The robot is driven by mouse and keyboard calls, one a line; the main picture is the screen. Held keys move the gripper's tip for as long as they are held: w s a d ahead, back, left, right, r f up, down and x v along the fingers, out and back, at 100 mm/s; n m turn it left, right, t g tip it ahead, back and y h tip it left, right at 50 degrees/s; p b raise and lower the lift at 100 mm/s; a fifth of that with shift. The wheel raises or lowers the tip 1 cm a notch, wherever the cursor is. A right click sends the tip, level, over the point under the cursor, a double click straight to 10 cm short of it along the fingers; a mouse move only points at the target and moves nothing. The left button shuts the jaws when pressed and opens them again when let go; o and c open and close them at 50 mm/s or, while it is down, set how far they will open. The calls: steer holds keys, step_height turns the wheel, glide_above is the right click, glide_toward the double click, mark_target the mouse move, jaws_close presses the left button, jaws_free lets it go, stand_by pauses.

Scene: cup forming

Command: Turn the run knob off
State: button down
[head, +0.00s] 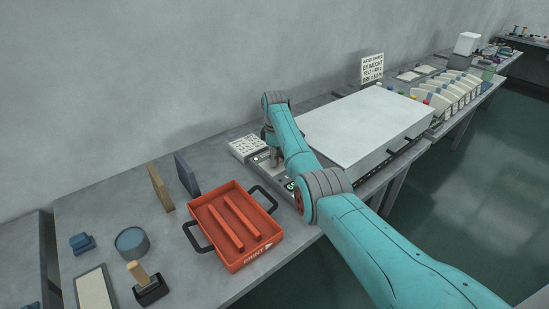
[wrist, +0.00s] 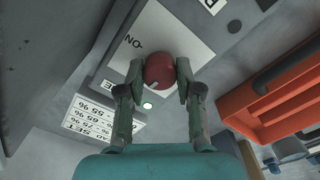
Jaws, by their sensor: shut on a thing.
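The red run knob (wrist: 159,70) sits on a white label plate (wrist: 185,35) in the wrist view, with the word ON printed upside down beside it. A short pale mark shows on the knob's lower edge. My gripper (wrist: 160,80) is shut on the knob, one finger on each side. In the head view my gripper (head: 271,150) reaches down to the control panel (head: 283,174) beside the large white-topped machine (head: 362,125); the knob is hidden there.
A red tray (head: 225,210) with black handles stands left of the panel, and its wall (wrist: 270,90) shows right in the wrist view. Blue and tan blocks stand left.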

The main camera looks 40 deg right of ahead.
steer(key=shift+n, duration=0.5)
steer(key=c, duration=0.8)
jaws_free()
steer(key=shift+o, duration=0.2)
step_height(320, 180, up, 12)
